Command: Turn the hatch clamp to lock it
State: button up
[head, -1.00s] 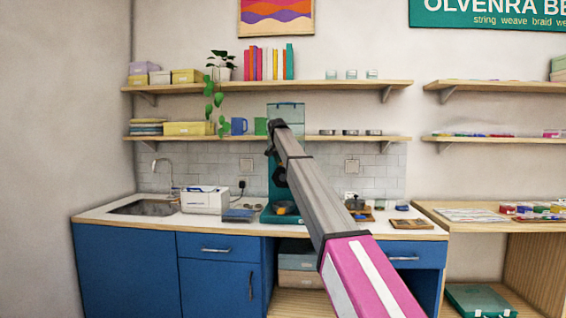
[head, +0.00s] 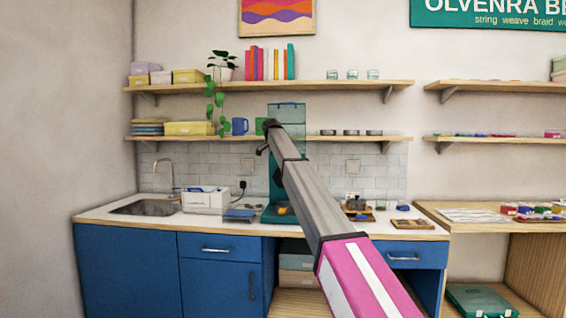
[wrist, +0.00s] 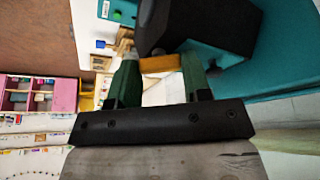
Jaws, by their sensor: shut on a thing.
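In the wrist view, my gripper (wrist: 160,68) has its two green fingers on either side of a short yellow-orange bar (wrist: 159,62), shut on it. The bar looks like the handle of the hatch clamp. It meets a dark round part (wrist: 163,22) beside a teal body. In the head view, the teal machine (head: 274,190) with a clear top stands on the counter, mostly behind my arm. My gripper is hidden there. The clamp cannot be made out in the head view, so its angle cannot be told from it.
A white box (head: 205,201) and the sink (head: 146,207) lie left of the machine on the counter (head: 105,217). Small trays (head: 412,224) and cups lie to the right. Shelves (head: 335,137) run along the wall above. A pink compartment box (wrist: 62,95) shows in the wrist view.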

dwell(0.4)
jog(key=o, duration=0.9)
jog(key=shift+r, duration=0.2)
jog(key=v, duration=1)
jog(key=shift+s+a+r, duration=0.1)
jog(key=shift+a+r, duration=0.05)
jog(key=shift+r, duration=0.05)
